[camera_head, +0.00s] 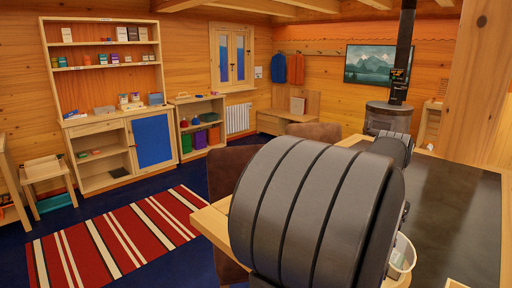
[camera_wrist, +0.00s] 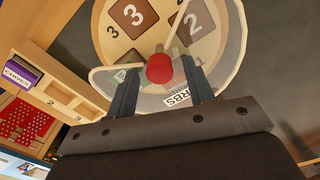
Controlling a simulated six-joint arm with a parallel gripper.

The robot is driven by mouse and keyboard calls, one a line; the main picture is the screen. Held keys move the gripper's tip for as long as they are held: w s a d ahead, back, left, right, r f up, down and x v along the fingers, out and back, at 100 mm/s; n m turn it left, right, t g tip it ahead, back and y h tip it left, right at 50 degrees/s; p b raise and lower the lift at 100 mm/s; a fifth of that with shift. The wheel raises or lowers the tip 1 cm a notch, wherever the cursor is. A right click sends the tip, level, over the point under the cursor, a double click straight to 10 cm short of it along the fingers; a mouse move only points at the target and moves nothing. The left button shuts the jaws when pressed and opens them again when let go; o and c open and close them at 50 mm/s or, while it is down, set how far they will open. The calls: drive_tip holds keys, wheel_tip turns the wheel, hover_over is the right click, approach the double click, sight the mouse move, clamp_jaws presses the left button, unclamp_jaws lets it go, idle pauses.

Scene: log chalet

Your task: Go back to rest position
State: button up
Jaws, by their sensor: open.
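My gripper (camera_wrist: 159,72) shows in the wrist view with its two dark fingers spread apart. A red round knob or ball (camera_wrist: 160,69) appears between the fingertips, with a gap on each side, so nothing is gripped. Behind it is a round pale board (camera_wrist: 112,50) with brown numbered tiles, a "3" and a "2" among them. A clear or pale rimmed shape and a label ending in "RBS" (camera_wrist: 177,98) lie partly behind the fingers. In the head view my dark arm fills the middle and hides the gripper.
A dark tabletop (camera_head: 455,215) lies at right, with a white round container (camera_head: 402,257) near my arm. The wrist view shows a wooden tray (camera_wrist: 65,90), a purple "CHIVES" box (camera_wrist: 22,72) and a red dotted panel (camera_wrist: 25,120). Shelves and a striped rug (camera_head: 115,240) are at left.

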drive_tip(key=m, duration=0.4)
drive_tip(key=shift+m, duration=2.5)
drive_tip(key=o, duration=1.1)
drive_tip(key=shift+s, duration=0.1)
drive_tip(key=shift+o, duration=0.2)
drive_tip(key=s+d+r+m, duration=0.25)
drive_tip(key=s+r, duration=0.35)
drive_tip(key=s, duration=0.5)
drive_tip(key=s+d+r+m, duration=0.2)
drive_tip(key=s+d+r, duration=0.3)
drive_tip(key=s, duration=0.6)
drive_tip(key=f, duration=0.5)
drive_tip(key=a+f, duration=0.1)
drive_tip(key=f, duration=0.2)
drive_tip(key=shift+s+f, duration=0.1)
drive_tip(key=shift+f, duration=0.05)
